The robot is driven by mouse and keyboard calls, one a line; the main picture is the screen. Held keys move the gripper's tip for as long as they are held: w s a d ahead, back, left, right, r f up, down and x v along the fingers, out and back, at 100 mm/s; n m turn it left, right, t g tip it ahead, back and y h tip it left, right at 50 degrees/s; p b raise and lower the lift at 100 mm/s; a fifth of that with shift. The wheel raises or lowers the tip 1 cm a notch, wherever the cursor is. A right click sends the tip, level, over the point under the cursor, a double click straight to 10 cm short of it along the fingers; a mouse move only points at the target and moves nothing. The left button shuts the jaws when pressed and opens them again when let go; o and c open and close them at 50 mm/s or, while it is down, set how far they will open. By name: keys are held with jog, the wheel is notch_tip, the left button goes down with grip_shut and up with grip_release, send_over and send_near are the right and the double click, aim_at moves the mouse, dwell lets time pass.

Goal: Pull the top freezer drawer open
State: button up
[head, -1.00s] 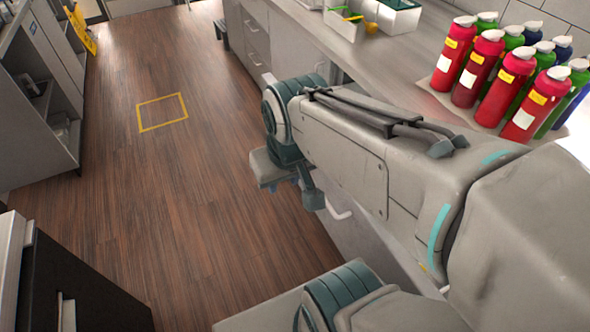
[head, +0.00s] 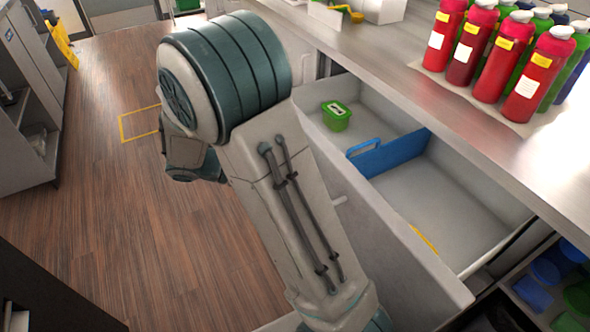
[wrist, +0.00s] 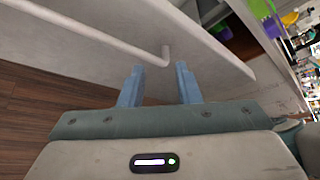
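The top drawer (head: 405,236) stands pulled well out from under the counter in the head view. Inside are a small green tub (head: 336,115), a blue divider with a handle (head: 396,155), and a yellow item at the front edge. In the wrist view, a pale panel (wrist: 208,62) carries a light bar handle (wrist: 105,36). My gripper (wrist: 160,84) has its two blue-grey fingers apart with nothing between them, just below the handle's end. I cannot tell if a finger touches the handle. In the head view my arm hides the fingers.
Several red, green and blue bottles (head: 497,50) stand on the counter (head: 415,75). A lower open space at right holds blue and green items (head: 548,285). A shelf unit (head: 35,120) stands at left. The wooden floor (head: 105,210) between is clear.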

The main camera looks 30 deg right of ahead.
jog(key=w+a+f+n+t+h+b, duration=0.5)
jog(key=w+f+n+h, duration=0.35)
jog(key=n, duration=0.45)
jog(key=shift+y, duration=0.55)
jog(key=d, duration=0.4)
jog(key=d+r, duration=0.1)
jog(key=d, duration=0.8)
jog(key=shift+w+d+r, duration=0.15)
jog(key=shift+w+d, duration=0.05)
grip_shut()
